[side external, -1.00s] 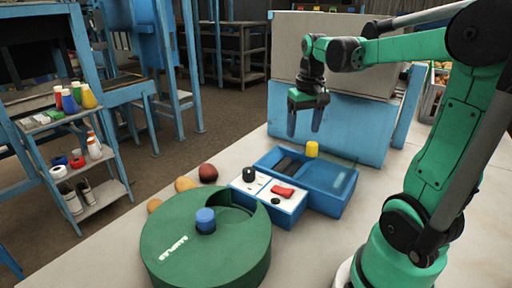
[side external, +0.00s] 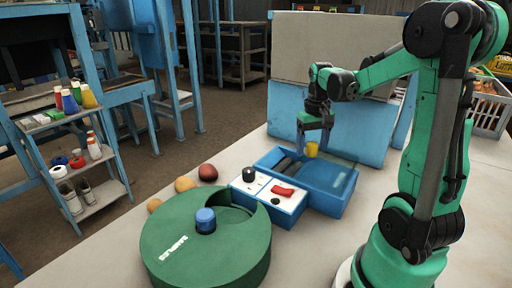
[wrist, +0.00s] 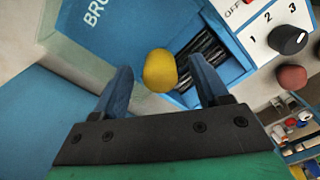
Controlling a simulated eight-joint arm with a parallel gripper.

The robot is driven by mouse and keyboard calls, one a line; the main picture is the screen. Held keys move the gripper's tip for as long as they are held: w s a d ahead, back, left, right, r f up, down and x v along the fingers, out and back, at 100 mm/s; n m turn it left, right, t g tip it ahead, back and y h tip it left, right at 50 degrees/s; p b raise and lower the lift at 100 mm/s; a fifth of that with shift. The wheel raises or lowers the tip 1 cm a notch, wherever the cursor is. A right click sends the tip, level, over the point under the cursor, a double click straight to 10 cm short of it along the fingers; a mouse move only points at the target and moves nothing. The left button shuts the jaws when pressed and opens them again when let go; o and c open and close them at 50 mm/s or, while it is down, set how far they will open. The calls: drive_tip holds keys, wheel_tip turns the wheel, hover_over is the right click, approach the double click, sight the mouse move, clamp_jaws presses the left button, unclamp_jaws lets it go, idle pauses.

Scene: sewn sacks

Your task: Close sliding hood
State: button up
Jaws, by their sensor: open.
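The sliding hood is a blue lid (wrist: 125,28) with partly visible white lettering, on the blue box (side external: 328,207). A yellow knob (side external: 312,149) stands on the hood; it also shows in the wrist view (wrist: 160,70). A dark opening with slats (wrist: 207,52) lies beside the hood, so the box is partly uncovered. My gripper (side external: 313,142) is open above the hood. In the wrist view its two blue fingers (wrist: 160,78) are on either side of the knob with gaps. How far the fingertips reach down beside the knob is hard to tell.
A white control panel with a black dial (side external: 249,174) and a red switch (side external: 283,190) adjoins the box. A green round container (side external: 205,258) with a blue knob (side external: 205,220) stands in front. A blue upright panel (side external: 350,125) rises behind. Several round fruits (side external: 208,172) lie left.

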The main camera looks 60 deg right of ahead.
clamp_jaws()
idle(1.3)
